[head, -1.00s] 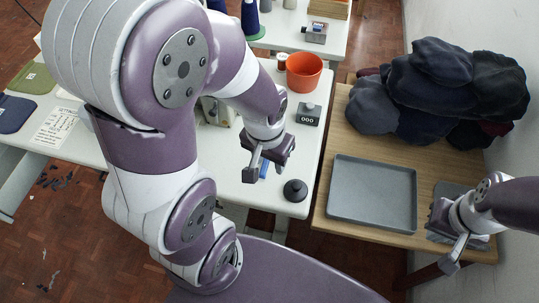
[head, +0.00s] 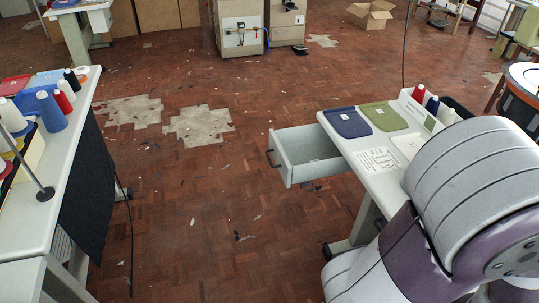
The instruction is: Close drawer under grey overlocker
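An open drawer (head: 307,150) sticks out to the left from under the right-hand white table (head: 372,166). No grey overlocker can be made out; my own arm covers much of that table at the right edge. Both of my grippers are outside the view, so nothing of mine is seen touching the drawer.
Blue (head: 349,122) and olive (head: 384,116) folded cloths and a paper sheet (head: 376,160) lie on the table. Another table (head: 32,215) with thread cones stands at left. The parquet floor (head: 190,220) between is open, with scraps and bare patches. A cardboard box (head: 370,15) stands far back.

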